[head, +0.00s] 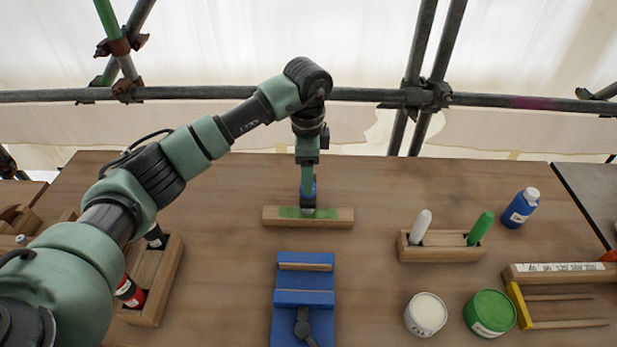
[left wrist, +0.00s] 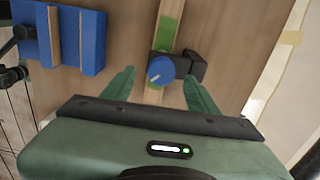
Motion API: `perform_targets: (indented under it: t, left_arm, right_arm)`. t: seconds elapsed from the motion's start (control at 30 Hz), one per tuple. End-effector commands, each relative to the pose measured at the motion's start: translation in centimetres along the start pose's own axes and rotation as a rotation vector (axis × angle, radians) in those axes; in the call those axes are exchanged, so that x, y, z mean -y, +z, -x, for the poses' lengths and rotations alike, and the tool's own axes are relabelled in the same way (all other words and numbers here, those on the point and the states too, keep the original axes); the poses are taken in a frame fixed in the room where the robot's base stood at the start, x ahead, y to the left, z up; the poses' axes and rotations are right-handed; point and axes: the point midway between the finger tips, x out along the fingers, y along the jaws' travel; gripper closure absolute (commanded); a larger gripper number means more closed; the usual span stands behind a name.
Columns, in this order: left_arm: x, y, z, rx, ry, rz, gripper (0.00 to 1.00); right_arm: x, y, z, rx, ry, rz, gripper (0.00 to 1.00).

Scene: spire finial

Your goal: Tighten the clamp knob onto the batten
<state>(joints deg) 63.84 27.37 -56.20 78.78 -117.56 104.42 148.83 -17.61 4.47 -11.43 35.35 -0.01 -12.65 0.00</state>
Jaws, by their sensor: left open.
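The batten (head: 335,217) is a wooden bar with a green patch, lying across the bench beyond the blue fixture. The clamp knob (left wrist: 161,70) is blue with a pale line on its face. It sits over the batten at the green patch, on a dark clamp body (left wrist: 194,66). In the head view the knob is mostly hidden by my left gripper (head: 308,203), which points down at the batten. In the left wrist view its two green fingers are spread wide, one on each side of the knob, with gaps. My right gripper is not in view.
A blue fixture (head: 305,298) stands just in front of the batten. To the right are a wooden holder (head: 440,254) with white and green markers, white (head: 426,313) and green (head: 490,312) tubs, and a blue bottle (head: 520,208). A wooden rack (head: 160,290) stands left. Scaffold tubes run behind.

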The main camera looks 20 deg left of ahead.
Motion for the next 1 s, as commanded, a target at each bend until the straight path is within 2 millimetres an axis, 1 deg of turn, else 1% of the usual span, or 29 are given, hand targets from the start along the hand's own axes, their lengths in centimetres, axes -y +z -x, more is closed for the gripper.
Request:
perform_targets:
  t: [0.03, 0.1, 0.23, 0.43, 0.57, 0.67, 0.7, 0.77, 0.8, 1.0]
  left_arm:
    - [-0.1, 0.0, -0.7, 0.002, 0.003, 0.0, 0.41]
    - [-0.1, 0.0, -1.7, 0.002, 0.002, 0.001, 0.41]
    - [-0.1, 0.0, -3.0, 0.0, 0.001, 0.0, 0.41]
    - [0.0, 0.0, -3.5, 0.0, -0.001, -0.001, 0.41]
    - [0.0, 0.0, -3.5, 0.0, -0.001, -0.001, 0.41]
    - [0.0, 0.0, -3.5, 0.0, -0.001, -0.001, 0.66]
    - [0.0, 0.0, -3.5, 0.0, -0.001, -0.001, 0.77]
    - [0.0, 0.0, -3.5, 0.0, -0.001, -0.001, 0.94]
    - [0.0, 0.0, -3.5, 0.0, -0.001, 0.0, 1.0]
    - [0.0, 0.0, -3.6, -0.001, -0.001, -0.012, 1.0]
  right_arm:
    - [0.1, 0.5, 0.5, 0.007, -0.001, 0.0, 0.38]
    - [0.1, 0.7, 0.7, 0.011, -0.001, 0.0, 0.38]
    - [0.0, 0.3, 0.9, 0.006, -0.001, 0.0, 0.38]
    - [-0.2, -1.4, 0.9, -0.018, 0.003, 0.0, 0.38]
    - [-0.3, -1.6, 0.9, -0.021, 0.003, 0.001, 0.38]
    - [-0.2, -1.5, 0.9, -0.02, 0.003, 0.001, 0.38]
    - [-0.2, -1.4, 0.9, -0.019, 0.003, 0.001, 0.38]
    - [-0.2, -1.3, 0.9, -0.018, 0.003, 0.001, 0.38]
    - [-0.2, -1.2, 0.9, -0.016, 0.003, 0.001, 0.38]
    - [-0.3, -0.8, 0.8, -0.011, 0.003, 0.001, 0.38]
